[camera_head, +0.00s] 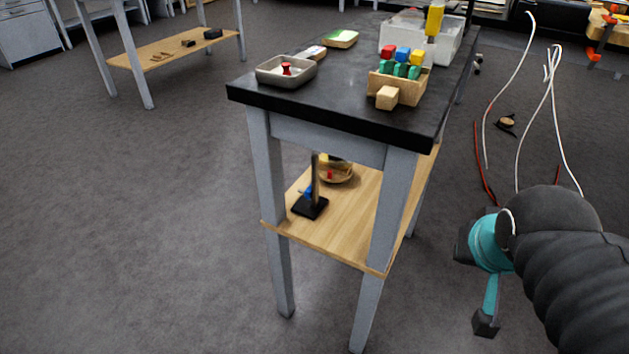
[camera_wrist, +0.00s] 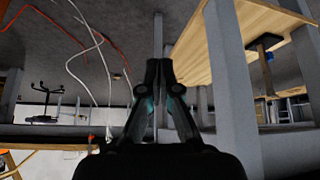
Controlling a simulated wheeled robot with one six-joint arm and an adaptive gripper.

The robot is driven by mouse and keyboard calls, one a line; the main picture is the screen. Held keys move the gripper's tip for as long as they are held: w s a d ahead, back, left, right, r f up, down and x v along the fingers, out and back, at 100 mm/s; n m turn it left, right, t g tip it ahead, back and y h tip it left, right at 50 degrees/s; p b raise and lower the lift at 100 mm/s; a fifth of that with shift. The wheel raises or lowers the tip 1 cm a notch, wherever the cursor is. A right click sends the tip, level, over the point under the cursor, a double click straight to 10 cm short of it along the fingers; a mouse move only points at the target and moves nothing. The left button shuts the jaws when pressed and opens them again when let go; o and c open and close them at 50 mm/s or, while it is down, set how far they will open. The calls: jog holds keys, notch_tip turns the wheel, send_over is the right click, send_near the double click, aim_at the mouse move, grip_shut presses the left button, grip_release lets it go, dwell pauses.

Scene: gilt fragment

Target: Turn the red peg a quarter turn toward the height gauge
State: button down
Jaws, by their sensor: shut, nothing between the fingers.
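The height gauge (camera_head: 315,178), a dark upright post on a black base with a blue part beside it, stands on the table's wooden lower shelf. A small red piece (camera_head: 330,174) shows just behind it, by a round wooden dish (camera_head: 340,179). A red knob-like piece (camera_head: 286,69) stands in the grey tray on the tabletop. I cannot tell which red piece is the peg. In the wrist view, which looks upside down, my gripper (camera_wrist: 158,65) is shut and empty, apart from everything. The gauge (camera_wrist: 264,44) shows there at upper right.
The black tabletop (camera_head: 330,102) holds the grey tray (camera_head: 268,80), a wooden box (camera_head: 404,92) of coloured blocks and a clear bin (camera_head: 452,48). Grey table legs (camera_head: 385,215) flank the lower shelf (camera_head: 345,240). White cables (camera_head: 520,137) hang at right. The floor at left is clear.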

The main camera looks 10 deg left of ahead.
aim_at(332, 174)
jog(key=w+d+m+t+y+b, duration=0.2)
jog(key=w+t, duration=0.5)
jog(key=w, duration=2)
jog(key=w+a+f+g+y, duration=0.1)
jog(key=w+a+f+y, duration=0.1)
jog(key=f+y, duration=0.1)
jog(key=w+a+f+y, duration=0.2)
jog(key=a+f+y, duration=0.1)
jog(key=f+y, duration=0.1)
jog(key=w+a+f+g+y+b, duration=0.1)
jog(key=a+f+y, duration=0.2)
jog(key=shift+w+a+f+g+y, duration=0.2)
jog(key=shift+w+f+g+y, duration=0.1)
jog(key=shift+w+f, duration=0.1)
jog(key=s+f+g+y, duration=0.1)
jog(key=s+a+f+g+y, duration=0.1)
jog(key=f+y, duration=0.1)
jog(key=s+f+m+g+y, duration=0.1)
jog(key=s+g, duration=0.1)
jog(key=shift+a+f+y, duration=0.3)
jog(key=shift+a, duration=0.1)
jog(key=shift+s+f, duration=0.15)
jog(key=shift+a+g, duration=0.3)
jog(key=x, duration=0.6)
jog(key=b+x, duration=0.1)
jog(key=x, duration=0.6)
jog(key=shift+a+r, duration=0.2)
